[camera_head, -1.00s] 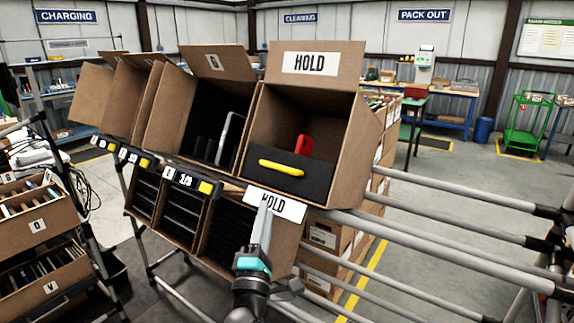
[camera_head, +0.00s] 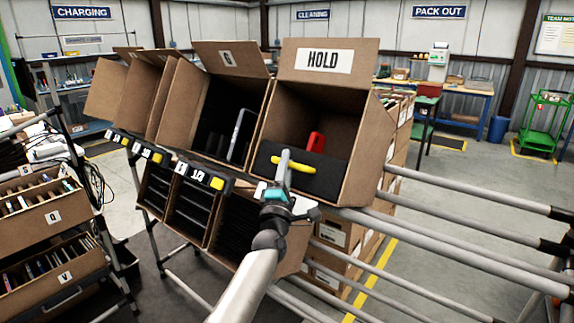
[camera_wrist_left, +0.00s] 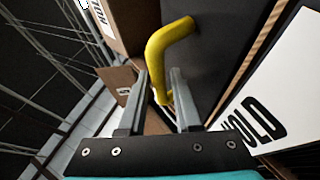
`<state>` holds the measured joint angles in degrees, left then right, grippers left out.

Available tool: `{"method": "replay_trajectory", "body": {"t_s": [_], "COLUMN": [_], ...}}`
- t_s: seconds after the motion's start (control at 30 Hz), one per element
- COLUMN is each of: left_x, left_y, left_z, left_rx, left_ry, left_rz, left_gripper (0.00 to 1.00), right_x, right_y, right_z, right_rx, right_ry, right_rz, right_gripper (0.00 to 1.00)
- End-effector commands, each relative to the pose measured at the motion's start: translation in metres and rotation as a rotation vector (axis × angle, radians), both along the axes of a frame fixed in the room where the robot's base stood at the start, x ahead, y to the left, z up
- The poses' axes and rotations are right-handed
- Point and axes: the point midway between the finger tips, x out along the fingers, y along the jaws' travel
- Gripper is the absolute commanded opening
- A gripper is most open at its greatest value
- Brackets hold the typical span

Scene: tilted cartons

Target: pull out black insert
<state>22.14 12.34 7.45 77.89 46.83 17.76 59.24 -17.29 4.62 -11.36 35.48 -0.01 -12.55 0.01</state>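The black insert (camera_head: 325,183) sits in the front of the tilted HOLD carton (camera_head: 354,166), with a yellow bar handle (camera_head: 304,168) across its face. My left gripper (camera_head: 284,154) is in front of the handle's left part and overlaps it in the head view. In the left wrist view, the fingers (camera_wrist_left: 158,74) stand apart, and the bent yellow handle (camera_wrist_left: 166,42) reaches between and beyond their tips. The insert's dark face (camera_wrist_left: 218,38) lies beside it. The fingers are not closed on the handle. My right gripper is not in view.
A red item (camera_head: 316,142) stands behind the insert in the carton. The G carton (camera_head: 198,112) is close on the left. A HOLD label (camera_wrist_left: 265,100) is near the fingers. Rails (camera_head: 470,190) cross to the right. Lower bins (camera_head: 190,215) sit below.

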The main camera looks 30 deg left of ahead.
Motion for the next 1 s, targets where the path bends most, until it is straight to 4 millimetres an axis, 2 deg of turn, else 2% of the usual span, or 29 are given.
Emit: {"method": "replay_trajectory", "body": {"t_s": [0.37, 0.63, 1.0], "left_x": [0.0030, 0.0028, 0.0028], "left_y": [0.0012, 0.0012, 0.0010], "left_z": [0.0016, 0.0015, 0.0013], "left_rx": [0.000, 0.000, 0.000], "left_ry": [0.000, 0.000, 0.000], "left_rz": [0.000, 0.000, 0.000], "left_gripper": [0.31, 0.01, 0.00], "right_x": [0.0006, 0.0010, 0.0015], "right_y": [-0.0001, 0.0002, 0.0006], "right_z": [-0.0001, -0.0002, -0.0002], "right_rx": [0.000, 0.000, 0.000], "right_ry": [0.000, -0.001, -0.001], "right_rz": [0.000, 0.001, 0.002], "right_gripper": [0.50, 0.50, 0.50]}}
